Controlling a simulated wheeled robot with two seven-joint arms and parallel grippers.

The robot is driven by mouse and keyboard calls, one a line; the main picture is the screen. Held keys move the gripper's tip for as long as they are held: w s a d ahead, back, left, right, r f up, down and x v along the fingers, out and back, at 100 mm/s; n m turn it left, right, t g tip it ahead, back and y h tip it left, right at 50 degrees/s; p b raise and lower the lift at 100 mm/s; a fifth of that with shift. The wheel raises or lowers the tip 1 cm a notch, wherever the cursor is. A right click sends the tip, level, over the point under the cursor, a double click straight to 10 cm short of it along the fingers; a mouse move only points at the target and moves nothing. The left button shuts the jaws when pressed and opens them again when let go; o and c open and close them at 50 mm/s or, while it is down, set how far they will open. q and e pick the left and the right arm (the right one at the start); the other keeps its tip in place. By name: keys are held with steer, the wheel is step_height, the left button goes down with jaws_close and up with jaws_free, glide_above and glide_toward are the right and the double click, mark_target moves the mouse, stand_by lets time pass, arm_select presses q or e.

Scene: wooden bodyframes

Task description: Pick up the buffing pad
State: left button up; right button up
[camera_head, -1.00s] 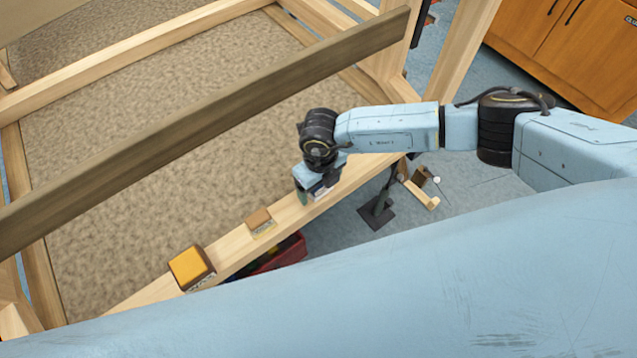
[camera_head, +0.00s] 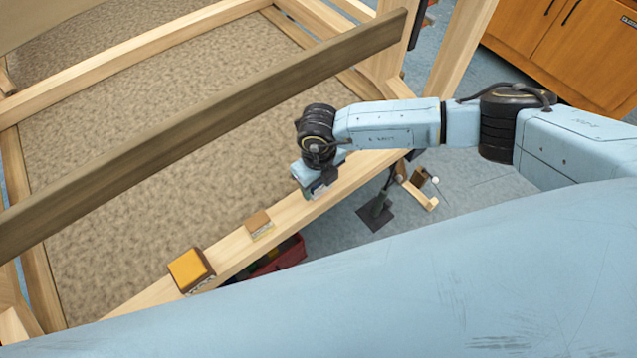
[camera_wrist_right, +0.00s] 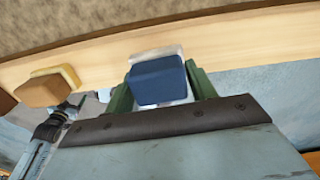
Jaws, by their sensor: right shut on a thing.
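The buffing pad appears to be the blue block with a whitish layer (camera_wrist_right: 158,82) in the right wrist view. It sits between the green fingers of my right gripper (camera_wrist_right: 161,92), which is shut on it. In the head view my right gripper (camera_head: 316,192) is low over the light wooden beam (camera_head: 228,247), and the wrist largely hides the pad. I cannot tell whether the pad still touches the beam. My left gripper is not in view.
A small brown block with a yellow layer (camera_head: 259,224) and a larger orange-topped block (camera_head: 190,268) sit on the beam to the left. A red bin (camera_head: 285,257) is below the beam. A dark plank (camera_head: 200,125) crosses the frame behind.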

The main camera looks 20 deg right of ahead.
step_height(320, 180, up, 16)
steer(key=p, duration=0.1)
steer(key=shift+r, duration=0.2)
steer(key=o, duration=0.3)
steer(key=shift+c, duration=1)
